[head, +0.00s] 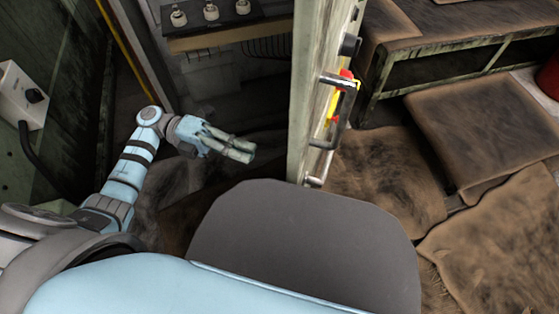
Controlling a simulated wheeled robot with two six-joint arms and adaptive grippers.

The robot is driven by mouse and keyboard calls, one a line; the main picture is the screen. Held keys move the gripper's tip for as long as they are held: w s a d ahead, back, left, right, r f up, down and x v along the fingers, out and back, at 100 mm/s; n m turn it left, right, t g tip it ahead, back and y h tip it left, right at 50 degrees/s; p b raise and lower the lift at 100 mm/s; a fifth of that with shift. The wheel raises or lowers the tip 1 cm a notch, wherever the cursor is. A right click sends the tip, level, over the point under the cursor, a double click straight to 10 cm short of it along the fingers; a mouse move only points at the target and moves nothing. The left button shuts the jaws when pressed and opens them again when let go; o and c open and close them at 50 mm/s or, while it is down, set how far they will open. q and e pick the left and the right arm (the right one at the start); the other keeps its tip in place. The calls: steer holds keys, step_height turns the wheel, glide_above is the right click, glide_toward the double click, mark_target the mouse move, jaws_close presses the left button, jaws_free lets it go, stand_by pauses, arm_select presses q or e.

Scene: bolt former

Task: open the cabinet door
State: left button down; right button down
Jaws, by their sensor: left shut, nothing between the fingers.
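The cabinet door (304,85) stands open in the head view, seen nearly edge-on at the middle. Its handle (345,118) is on the right-hand face, near red and yellow markings. The open cabinet interior (225,75) shows to the left of the door. My left gripper (246,151) is shut and empty, in front of the cabinet opening and left of the door's edge. It appears apart from the door. My right gripper is not in the picture.
A shelf with several white knobs (211,12) is at the top of the cabinet. A grey box with a cable (22,95) is on the left wall. A brown bench (450,40) stands at the upper right, with brown mats (490,130) on the floor.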

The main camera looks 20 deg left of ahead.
arm_select(q)
steer(key=d, duration=0.8)
steer(key=shift+s+d, duration=0.2)
steer(key=shift+s, duration=0.15)
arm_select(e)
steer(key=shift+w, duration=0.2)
